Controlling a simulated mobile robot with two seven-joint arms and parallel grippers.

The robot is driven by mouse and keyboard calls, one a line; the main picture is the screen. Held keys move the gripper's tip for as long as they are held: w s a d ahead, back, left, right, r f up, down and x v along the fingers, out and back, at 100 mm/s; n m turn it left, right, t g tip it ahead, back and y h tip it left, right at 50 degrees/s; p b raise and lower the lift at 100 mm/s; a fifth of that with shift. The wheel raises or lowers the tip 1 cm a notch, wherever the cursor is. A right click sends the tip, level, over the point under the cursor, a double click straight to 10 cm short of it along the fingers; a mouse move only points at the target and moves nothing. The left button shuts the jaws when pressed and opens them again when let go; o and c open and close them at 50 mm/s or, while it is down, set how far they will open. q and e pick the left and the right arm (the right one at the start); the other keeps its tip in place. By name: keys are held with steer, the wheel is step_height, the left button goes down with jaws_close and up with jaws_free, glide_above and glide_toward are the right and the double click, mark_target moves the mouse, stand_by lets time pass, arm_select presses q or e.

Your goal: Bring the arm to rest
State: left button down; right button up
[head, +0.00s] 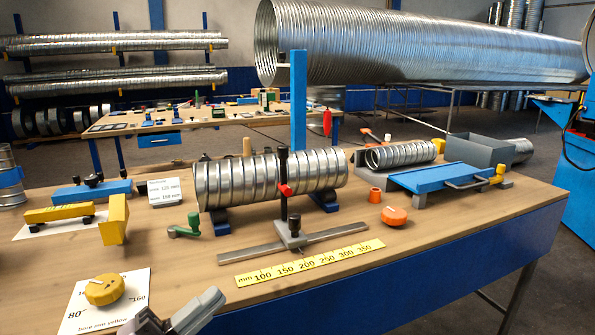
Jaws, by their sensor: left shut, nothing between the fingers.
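My left gripper (190,312) shows at the bottom edge of the head view, left of centre. It is shut and empty, just right of the white card (128,284) with the yellow knob (103,289). It appears apart from the things on the bench. Most of my left arm lies outside the picture. My right gripper does not show.
The wooden bench (440,232) carries a spiral duct piece (270,178) on blue supports, a clamp stand with a steel crossbar (293,243), a yellow ruler (310,264) and an orange knob (394,216). The bench's front right area is clear.

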arm_select(q)
steer(key=s+a+f+n+t+y+p, duration=0.1)
steer(key=s+a+f+n+y, duration=0.15)
steer(key=f+n+y, duration=0.55)
steer(key=s+a+f+n+y+p, duration=0.1)
steer(key=a+f+n+y, duration=0.35)
steer(key=f+n, duration=0.5)
steer(key=s+f+n+g+y+p, duration=0.1)
steer(key=s+f+n+g, duration=0.3)
steer(key=s+f, duration=0.7)
steer(key=shift+a+f+g+y, duration=0.3)
steer(key=shift+f+g+y, duration=0.3)
steer(key=shift+y, duration=0.25)
